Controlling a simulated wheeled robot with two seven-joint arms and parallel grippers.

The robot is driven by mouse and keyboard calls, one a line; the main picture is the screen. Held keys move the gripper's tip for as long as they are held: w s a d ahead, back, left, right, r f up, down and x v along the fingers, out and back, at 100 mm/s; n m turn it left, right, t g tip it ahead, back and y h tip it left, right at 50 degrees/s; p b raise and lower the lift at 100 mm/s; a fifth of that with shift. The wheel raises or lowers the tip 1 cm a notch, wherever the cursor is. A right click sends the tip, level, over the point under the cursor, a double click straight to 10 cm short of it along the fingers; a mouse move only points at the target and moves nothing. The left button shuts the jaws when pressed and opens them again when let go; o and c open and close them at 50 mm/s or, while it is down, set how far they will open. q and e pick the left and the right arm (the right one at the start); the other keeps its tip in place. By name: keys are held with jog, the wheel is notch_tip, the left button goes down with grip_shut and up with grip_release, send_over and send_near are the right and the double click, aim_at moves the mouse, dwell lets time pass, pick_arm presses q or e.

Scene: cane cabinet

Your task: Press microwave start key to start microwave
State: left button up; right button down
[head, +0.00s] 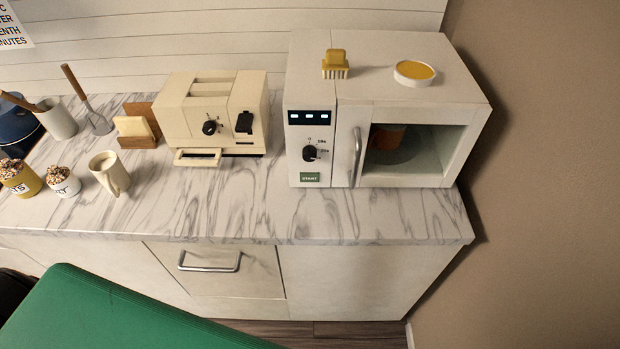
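The white microwave (390,110) stands at the right end of the marble counter, its door shut. Its green start key (310,177), marked START, sits at the bottom of the control panel on the left of its front. A black dial (310,153) and a dark display with lit blocks (311,117) are above the key. The door has a vertical metal handle (356,157). Through the window an orange-brown item (388,137) shows inside. Neither of my grippers is in view, and nothing covers the key.
A yellow brush (335,65) and a round dish (414,73) sit on the microwave. A cream toaster (212,115) stands left of it; a mug (110,173) and jars are farther left. Counter before the microwave is clear. A green surface (110,315) fills the lower left.

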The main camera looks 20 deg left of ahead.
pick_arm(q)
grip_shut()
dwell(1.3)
